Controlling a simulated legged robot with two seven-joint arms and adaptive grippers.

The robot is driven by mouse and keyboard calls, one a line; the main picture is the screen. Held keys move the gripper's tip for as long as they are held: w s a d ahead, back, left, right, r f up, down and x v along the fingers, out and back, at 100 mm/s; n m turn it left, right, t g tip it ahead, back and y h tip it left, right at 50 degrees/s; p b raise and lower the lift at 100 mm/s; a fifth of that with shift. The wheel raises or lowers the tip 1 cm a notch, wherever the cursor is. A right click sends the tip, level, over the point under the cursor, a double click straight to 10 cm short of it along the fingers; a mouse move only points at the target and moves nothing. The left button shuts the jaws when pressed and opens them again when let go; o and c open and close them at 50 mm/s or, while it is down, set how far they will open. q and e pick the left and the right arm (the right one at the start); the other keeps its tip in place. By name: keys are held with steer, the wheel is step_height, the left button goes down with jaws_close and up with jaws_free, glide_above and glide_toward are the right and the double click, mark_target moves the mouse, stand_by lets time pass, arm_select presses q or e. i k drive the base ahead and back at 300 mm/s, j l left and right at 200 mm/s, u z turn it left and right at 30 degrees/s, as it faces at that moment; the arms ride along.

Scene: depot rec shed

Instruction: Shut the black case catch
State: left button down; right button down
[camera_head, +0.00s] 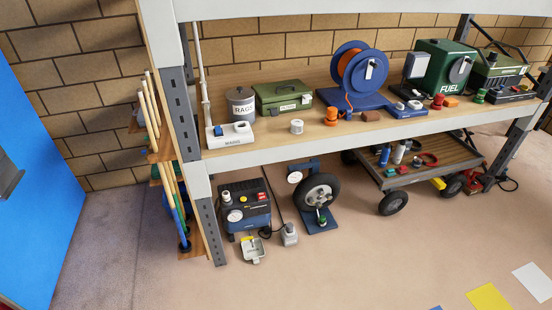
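I see no plainly black case in the head view. A light green case (283,97) with a dark handle and a pale front label stands on the shelf, left of the blue reel. A darker green case (497,69) with black parts stands at the shelf's right end. I cannot tell which of these, if either, bears the catch, and no catch is clear enough to read as open or shut. Neither of my grippers is in view.
A grey-framed shelf (240,157) crosses the view, holding a rag tin (241,104), a blue reel (360,70) and a green fuel can (440,66). Below stand a blue compressor (247,208), a wheel (318,190) and a cart (425,168). The front floor is mostly clear.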

mark_target(274, 112)
steer(key=i+l+u, duration=0.1)
steer(key=i, duration=0.35)
steer(key=i+l+u, duration=0.1)
steer(key=i, duration=0.3)
steer(key=i+l+u, duration=0.15)
steer(key=i, duration=0.3)
steer(key=i+l+u, duration=0.1)
steer(key=i, duration=0.3)
steer(key=l, duration=0.1)
